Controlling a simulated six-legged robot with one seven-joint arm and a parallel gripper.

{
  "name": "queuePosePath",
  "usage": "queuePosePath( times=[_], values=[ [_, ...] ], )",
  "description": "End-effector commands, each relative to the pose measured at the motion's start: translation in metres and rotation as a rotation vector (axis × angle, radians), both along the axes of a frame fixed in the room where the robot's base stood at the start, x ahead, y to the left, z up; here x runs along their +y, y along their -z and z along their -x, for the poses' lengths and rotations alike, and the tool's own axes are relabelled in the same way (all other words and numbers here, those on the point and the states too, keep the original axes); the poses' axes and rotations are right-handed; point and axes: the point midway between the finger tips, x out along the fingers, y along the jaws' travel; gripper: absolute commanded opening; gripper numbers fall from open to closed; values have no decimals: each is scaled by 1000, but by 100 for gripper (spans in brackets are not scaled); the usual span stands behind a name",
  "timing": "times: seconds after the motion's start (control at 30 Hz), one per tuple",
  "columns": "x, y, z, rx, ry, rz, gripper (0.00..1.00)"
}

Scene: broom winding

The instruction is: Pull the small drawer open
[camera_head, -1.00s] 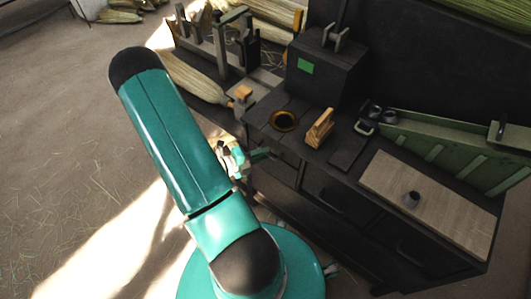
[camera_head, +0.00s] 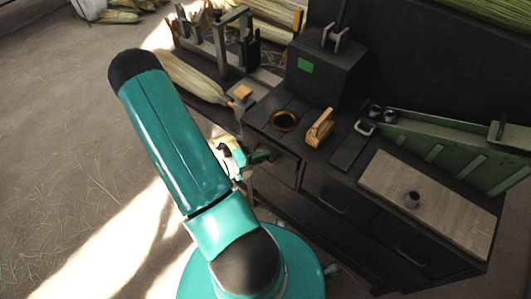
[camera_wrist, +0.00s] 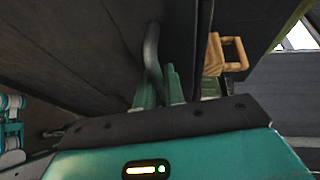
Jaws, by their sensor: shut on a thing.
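The small drawer (camera_head: 278,166) is a dark front at the left end of the dark workbench, below the bench top. My gripper (camera_head: 266,156) is at this front, partly behind my teal arm. In the wrist view, its two green fingers (camera_wrist: 162,88) are closed around the lower part of a grey bar handle (camera_wrist: 152,50). The handle stands against a dark panel. In the head view, my arm and gripper hide the handle, and I cannot tell how far the drawer is out.
Other dark fronts with bar handles (camera_head: 326,199) lie to the right. Open floor (camera_head: 60,170) lies left.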

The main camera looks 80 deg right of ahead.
Motion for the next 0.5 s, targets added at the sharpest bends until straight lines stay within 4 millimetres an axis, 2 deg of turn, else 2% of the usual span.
queuePosePath(
  times=[0.3, 0.5],
  values=[
    [71, 0, -33, -2, -10, -1, 0],
    [109, 0, -49, -3, -8, 1, 0]
  ],
)
